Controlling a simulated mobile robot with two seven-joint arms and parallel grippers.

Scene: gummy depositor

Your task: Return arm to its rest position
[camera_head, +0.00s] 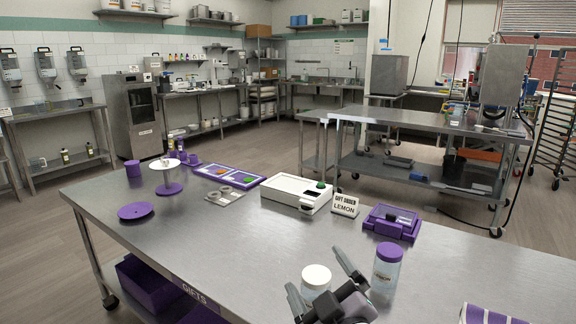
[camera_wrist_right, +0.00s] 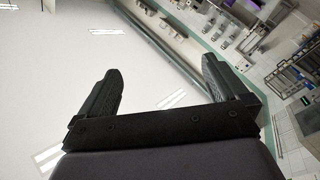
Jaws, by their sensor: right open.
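My right gripper (camera_head: 314,268) shows at the bottom centre of the head view, above the front part of the steel table (camera_head: 440,262). Its two fingers are spread apart with nothing between them. In the right wrist view the open fingers (camera_wrist_right: 161,65) point up toward the pale ceiling and far wall, and no object is between them. My left gripper and arm are not in the head view.
Near the gripper stand a white-lidded jar (camera_head: 316,276) and a purple-lidded jar (camera_head: 386,268). Farther back are a purple box (camera_head: 393,222), a LEMON sign (camera_head: 345,205), a white device (camera_head: 296,193) and a round stand (camera_head: 168,187).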

